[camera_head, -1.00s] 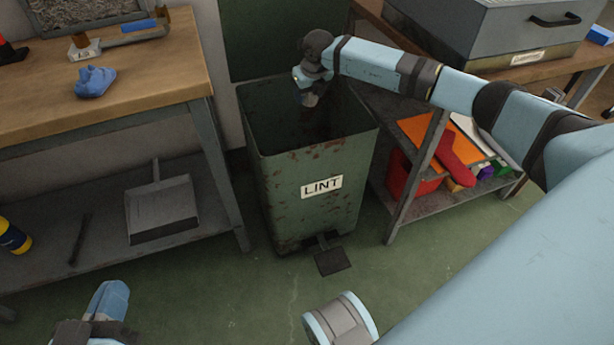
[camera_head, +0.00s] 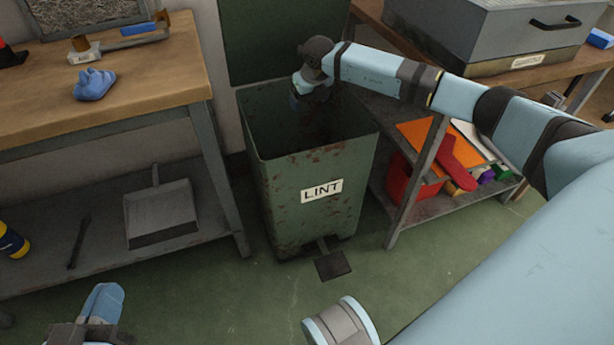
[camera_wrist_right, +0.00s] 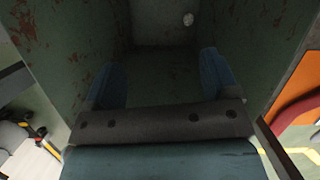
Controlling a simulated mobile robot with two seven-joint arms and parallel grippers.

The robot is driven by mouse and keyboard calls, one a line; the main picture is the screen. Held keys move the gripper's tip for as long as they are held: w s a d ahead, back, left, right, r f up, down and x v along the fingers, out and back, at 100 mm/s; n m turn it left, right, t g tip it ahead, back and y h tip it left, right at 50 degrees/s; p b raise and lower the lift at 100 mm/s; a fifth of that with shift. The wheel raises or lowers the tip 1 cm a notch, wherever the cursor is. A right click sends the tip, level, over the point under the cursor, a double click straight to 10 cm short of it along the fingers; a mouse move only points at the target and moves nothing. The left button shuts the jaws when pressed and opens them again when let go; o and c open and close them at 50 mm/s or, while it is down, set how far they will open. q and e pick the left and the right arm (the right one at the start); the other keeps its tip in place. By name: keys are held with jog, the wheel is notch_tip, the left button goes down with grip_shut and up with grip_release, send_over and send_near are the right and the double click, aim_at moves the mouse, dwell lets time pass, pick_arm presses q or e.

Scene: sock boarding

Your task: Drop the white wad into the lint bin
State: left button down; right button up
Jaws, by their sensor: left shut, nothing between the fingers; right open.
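The lint bin (camera_head: 312,225) is a rusty green metal bin labelled LINT, open at the top, with its lid (camera_head: 285,40) raised behind it. My right gripper (camera_head: 308,92) reaches into its mouth from the right. In the right wrist view my right gripper (camera_wrist_right: 160,78) is open with nothing between its blue fingers, and the bin's dark inside (camera_wrist_right: 160,32) surrounds it. A small pale round thing, apparently the white wad (camera_wrist_right: 188,19), lies inside the bin beyond the fingers, apart from them. The wad is hidden in the head view. My left gripper (camera_head: 103,302) is shut and empty at the lower left.
A wooden bench (camera_head: 150,85) with a blue cloth (camera_head: 94,84) stands left, a dustpan (camera_head: 160,212) on its lower shelf. A bench with a grey case (camera_head: 490,30) and a shelf with a red bin (camera_head: 410,182) stand right. The floor in front is clear.

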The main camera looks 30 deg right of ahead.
pick_arm(q)
jog(key=shift+n+t, duration=0.6)
jog(key=shift+t, duration=0.2)
jog(key=r+p, duration=0.4)
jog(key=r, duration=0.1)
jog(key=shift+s, duration=0.35)
pick_arm(e)
jog(key=v, duration=1.3)
jog(key=shift+a, duration=0.1)
